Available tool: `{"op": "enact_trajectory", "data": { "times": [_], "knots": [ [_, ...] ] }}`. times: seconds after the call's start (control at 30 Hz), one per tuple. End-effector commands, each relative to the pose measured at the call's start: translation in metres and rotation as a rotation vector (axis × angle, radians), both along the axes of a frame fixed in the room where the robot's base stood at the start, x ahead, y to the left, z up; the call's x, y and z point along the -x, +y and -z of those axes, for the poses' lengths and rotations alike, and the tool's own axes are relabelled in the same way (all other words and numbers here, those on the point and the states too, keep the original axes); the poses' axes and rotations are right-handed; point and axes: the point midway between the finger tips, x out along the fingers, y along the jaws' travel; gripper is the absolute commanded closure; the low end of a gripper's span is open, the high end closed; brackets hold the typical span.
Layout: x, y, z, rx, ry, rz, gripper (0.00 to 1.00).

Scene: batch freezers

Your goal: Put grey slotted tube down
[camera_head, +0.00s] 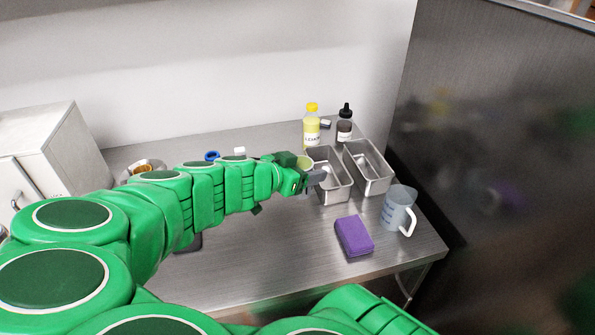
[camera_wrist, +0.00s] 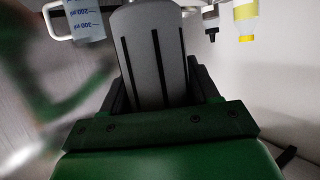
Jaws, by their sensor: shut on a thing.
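The grey slotted tube (camera_wrist: 152,55) fills the middle of the wrist view, a rounded grey piece with dark lengthwise slots. My gripper (camera_wrist: 160,95) is shut on it. In the head view my gripper (camera_head: 308,182) is over the steel table (camera_head: 285,255), just left of the metal pans. Only a small grey part of the tube shows there, and the gap between it and the table cannot be told.
Two metal pans (camera_head: 332,194) (camera_head: 370,180) stand right of the gripper. A clear measuring jug (camera_head: 396,208) and a purple block (camera_head: 354,237) are at the right. A yellow bottle (camera_head: 311,128) and a dark-capped bottle (camera_head: 345,125) stand behind. The table's front middle is clear.

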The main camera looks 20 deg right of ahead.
Motion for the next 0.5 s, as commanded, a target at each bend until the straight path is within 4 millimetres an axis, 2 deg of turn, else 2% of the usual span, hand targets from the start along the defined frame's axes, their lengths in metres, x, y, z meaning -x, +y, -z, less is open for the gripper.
{"op": "enact_trajectory", "data": {
  "times": [0.17,0.5],
  "knots": [
    [-0.005,0.027,0.005,0.002,0.0,-0.025,0.79],
    [-0.02,0.136,0.034,0.0,-0.001,-0.121,0.79]
  ]
}}
